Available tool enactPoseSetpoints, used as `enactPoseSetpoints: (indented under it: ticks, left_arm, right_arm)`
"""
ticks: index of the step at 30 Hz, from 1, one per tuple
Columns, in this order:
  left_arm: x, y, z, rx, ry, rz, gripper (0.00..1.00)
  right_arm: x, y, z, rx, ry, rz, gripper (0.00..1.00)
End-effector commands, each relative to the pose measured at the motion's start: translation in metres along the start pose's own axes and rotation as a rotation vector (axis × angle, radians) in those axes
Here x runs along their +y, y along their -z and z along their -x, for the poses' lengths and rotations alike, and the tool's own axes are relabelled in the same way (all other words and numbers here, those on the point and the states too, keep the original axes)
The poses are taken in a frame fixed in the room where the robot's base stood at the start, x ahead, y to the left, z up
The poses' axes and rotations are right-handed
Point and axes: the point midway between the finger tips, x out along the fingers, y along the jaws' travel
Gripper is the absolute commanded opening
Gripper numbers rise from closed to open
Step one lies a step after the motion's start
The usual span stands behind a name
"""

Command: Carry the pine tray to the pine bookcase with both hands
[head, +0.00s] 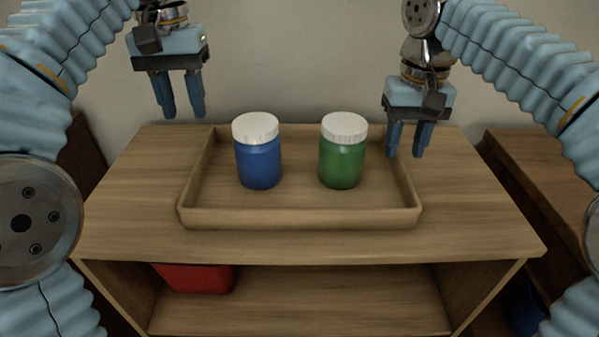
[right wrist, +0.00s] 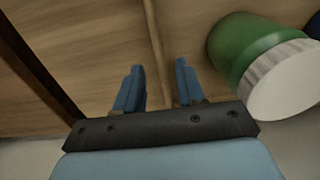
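The pine tray (head: 300,217) lies flat on a wooden shelf unit's top. A blue jar (head: 259,164) and a green jar (head: 342,164), both white-lidded, stand upright in it. The green jar also shows in the right wrist view (right wrist: 247,50). My left gripper (head: 181,113) is open and empty, above and behind the tray's left end. My right gripper (head: 405,155) is open over the tray's right wall; in the right wrist view (right wrist: 157,85) that wall (right wrist: 154,40) runs between its fingers. I cannot tell how far down the fingers reach. Which furniture is the pine bookcase is unclear.
The shelf unit (head: 470,225) has free top surface around the tray. A red box (head: 195,278) sits on its lower shelf. Darker wooden furniture (head: 540,180) stands close at the right, with something blue (head: 527,310) low down. A plain wall (head: 300,60) is behind.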

Motion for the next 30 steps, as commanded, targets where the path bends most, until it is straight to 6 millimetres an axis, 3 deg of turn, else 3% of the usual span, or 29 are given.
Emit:
enactPoseSetpoints:
  ticks: [6, 12, 30]
  left_arm:
    - [0.000, 0.000, 0.000, 0.000, 0.000, 0.000, 0.39]
    - [0.000, 0.000, 0.000, 0.000, 0.000, 0.000, 0.39]
    - [0.000, 0.000, 0.000, 0.000, 0.000, 0.000, 0.39]
  right_arm:
    - [-0.001, 0.001, 0.050, 0.001, 0.001, -0.001, 0.39]
    - [0.000, 0.001, 0.067, -0.003, 0.003, -0.001, 0.39]
    - [0.000, 0.000, 0.075, 0.000, 0.001, 0.000, 0.39]
